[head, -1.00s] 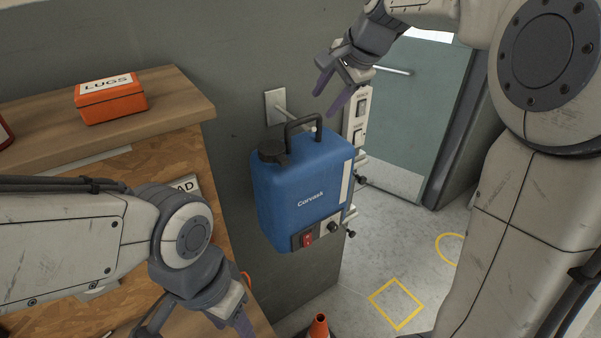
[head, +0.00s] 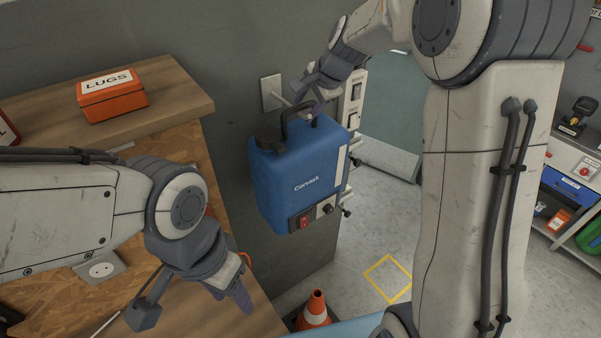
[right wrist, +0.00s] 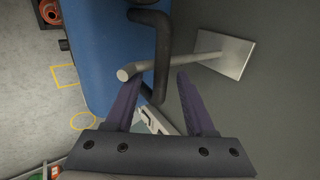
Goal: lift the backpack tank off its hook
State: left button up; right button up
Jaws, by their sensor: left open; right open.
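The blue backpack tank (head: 303,185) hangs against the grey wall by its black handle (head: 284,118) on a hook (head: 281,99) with a pale wall plate. My right gripper (head: 309,103) is open at the handle, beside the hook's outer end. In the right wrist view the hook's peg (right wrist: 190,60) crosses the black handle (right wrist: 162,45). The lower end of the handle shows between the two purple fingers of my right gripper (right wrist: 159,78); contact cannot be told. My left gripper (head: 236,294) is open and empty, low at the left over the wooden bench.
An orange LUGS box (head: 112,95) sits on the wooden shelf (head: 170,92) at the left. A traffic cone (head: 314,311) stands on the floor below the tank. A shelf unit (head: 576,160) with tools is at the far right.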

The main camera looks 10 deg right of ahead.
grip_shut()
jog(key=shift+r, duration=0.1)
dwell(1.2)
